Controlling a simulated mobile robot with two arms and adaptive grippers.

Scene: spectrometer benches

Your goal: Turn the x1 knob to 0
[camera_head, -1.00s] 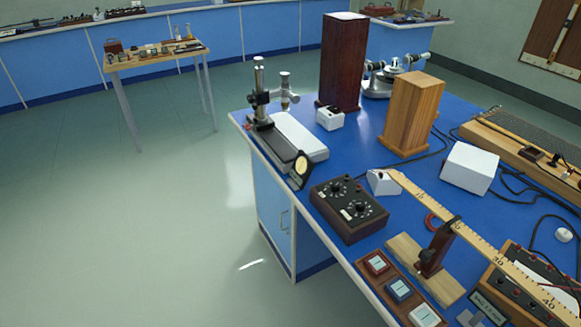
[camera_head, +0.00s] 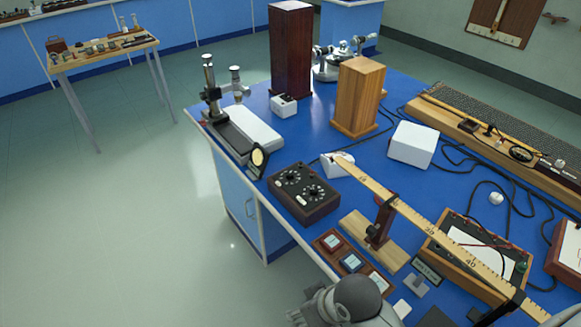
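The dark box with two black dial knobs (camera_head: 303,207) sits near the left edge of the blue bench. One knob (camera_head: 292,176) is at the upper left of its top face and the other knob (camera_head: 314,192) is at the lower right. Their labels and pointer positions are too small to read, so I cannot tell which is x1. A grey arm part of mine with a dark round cap shows at the bottom edge, below the box and apart from it. No gripper fingers can be made out.
A small tray with framed tiles (camera_head: 351,262) and a wooden stand (camera_head: 359,240) bearing a long ruler (camera_head: 410,212) lie in front of the box. A white wedge-shaped block (camera_head: 337,166) is beside it. A round lens on a stand (camera_head: 258,158) is to its left. Open floor lies left of the bench.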

